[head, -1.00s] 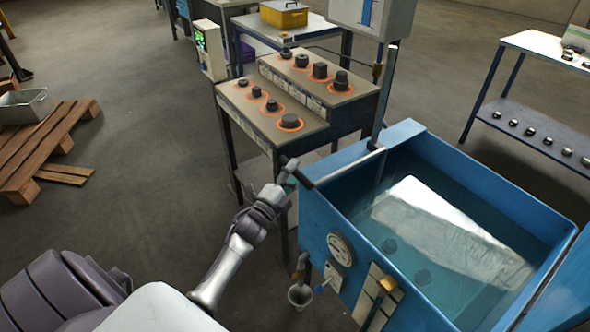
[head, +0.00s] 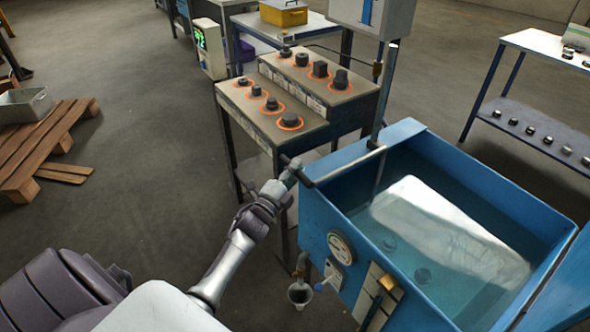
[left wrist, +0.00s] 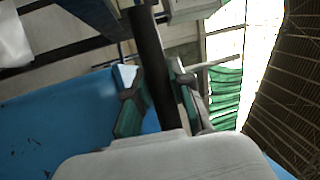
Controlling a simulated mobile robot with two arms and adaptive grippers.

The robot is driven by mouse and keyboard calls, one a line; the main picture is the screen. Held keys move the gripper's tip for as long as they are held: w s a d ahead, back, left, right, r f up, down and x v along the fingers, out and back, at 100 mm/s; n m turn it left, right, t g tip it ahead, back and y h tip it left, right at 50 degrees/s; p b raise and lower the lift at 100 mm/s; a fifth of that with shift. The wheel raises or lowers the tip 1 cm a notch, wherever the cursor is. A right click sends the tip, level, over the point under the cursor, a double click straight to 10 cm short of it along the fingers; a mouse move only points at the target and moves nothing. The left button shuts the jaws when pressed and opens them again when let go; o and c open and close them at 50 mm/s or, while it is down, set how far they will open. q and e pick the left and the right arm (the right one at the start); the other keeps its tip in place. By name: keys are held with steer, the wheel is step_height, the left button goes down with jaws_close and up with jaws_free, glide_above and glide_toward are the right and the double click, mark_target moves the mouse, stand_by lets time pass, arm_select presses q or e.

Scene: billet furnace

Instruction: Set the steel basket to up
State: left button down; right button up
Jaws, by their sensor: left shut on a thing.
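The blue quench tank (head: 318,222) stands at the right of the head view, filled with water. A steel crossbar (head: 348,166) runs over its near left corner from an upright post (head: 388,95) to a black handle (head: 305,179). My left gripper (head: 290,176) is at this handle, outside the tank wall. In the left wrist view, the dark handle bar (left wrist: 153,65) passes between the two fingers of my left gripper (left wrist: 158,85), which is shut on it. I cannot make out the steel basket clearly; a bright patch covers much of the water. My right gripper is out of view.
A gauge (head: 341,246) and a small funnel (head: 300,293) are on the tank's near side. A bench with dark billets in orange rings (head: 290,122) stands behind my left gripper.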

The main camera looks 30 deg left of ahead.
arm_select(q)
steer(key=shift+r, duration=0.1)
step_height(320, 180, up, 24)
steer(key=p, duration=1.7)
steer(key=shift+w+a, duration=0.1)
steer(key=c, duration=1)
jaws_free()
steer(key=s+f, duration=0.1)
steer(key=s, duration=0.7)
steer(key=s+f, duration=0.1)
steer(key=s, duration=0.3)
steer(key=shift+f, duration=0.35)
